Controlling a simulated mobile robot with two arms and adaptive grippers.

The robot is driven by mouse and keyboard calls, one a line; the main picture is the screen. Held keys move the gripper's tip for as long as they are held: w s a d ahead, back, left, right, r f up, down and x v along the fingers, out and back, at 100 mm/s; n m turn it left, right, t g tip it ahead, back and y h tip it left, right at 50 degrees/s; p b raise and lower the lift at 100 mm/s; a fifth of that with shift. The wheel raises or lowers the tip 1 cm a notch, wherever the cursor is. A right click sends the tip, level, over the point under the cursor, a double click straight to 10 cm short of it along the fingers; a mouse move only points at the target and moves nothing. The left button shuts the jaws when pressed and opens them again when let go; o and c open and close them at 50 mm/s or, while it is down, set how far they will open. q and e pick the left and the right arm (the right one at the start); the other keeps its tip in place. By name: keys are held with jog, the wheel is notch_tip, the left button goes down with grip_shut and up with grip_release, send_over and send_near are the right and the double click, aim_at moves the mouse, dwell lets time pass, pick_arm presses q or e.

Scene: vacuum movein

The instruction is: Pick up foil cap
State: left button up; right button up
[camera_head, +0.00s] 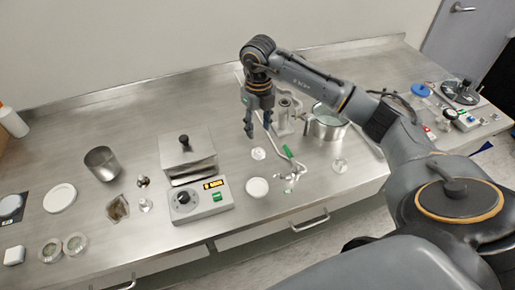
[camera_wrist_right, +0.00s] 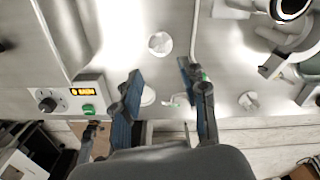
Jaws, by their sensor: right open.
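A small shiny silver disc (camera_head: 258,153), which looks like the foil cap, lies flat on the steel bench. It also shows in the right wrist view (camera_wrist_right: 160,43), just beyond the fingertips. A similar small pale piece (camera_head: 340,165) lies farther right, and I cannot fully tell the two kinds apart. My right gripper (camera_head: 258,128) hangs pointing down above the bench, behind the silver disc in the head view. Its two fingers are apart and empty in the right wrist view (camera_wrist_right: 160,70). My left gripper is not in view.
A white round lid (camera_head: 257,187) lies in front of the disc. A green-tipped hose (camera_head: 289,152) runs close on its right. A control box (camera_head: 200,201) stands left, and a metal pot (camera_head: 327,122) stands right. Bare bench lies between the disc and the box.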

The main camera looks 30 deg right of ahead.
aim_at(259, 148)
notch_tip(259, 148, down, 3)
jog(key=shift+w+r, duration=0.1)
jog(key=shift+w+f, duration=0.1)
jog(key=shift+f, duration=0.3)
jog(key=shift+s+f+p, duration=0.2)
jog(key=shift+f+p, duration=0.95)
jog(key=shift+f, duration=0.05)
notch_tip(259, 148, down, 2)
jog(key=shift+f, duration=0.2)
jog(key=shift+w+d+f, duration=0.1)
jog(key=shift+f, duration=0.15)
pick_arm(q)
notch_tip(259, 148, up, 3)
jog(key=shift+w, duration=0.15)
pick_arm(e)
jog(key=c, duration=0.9)
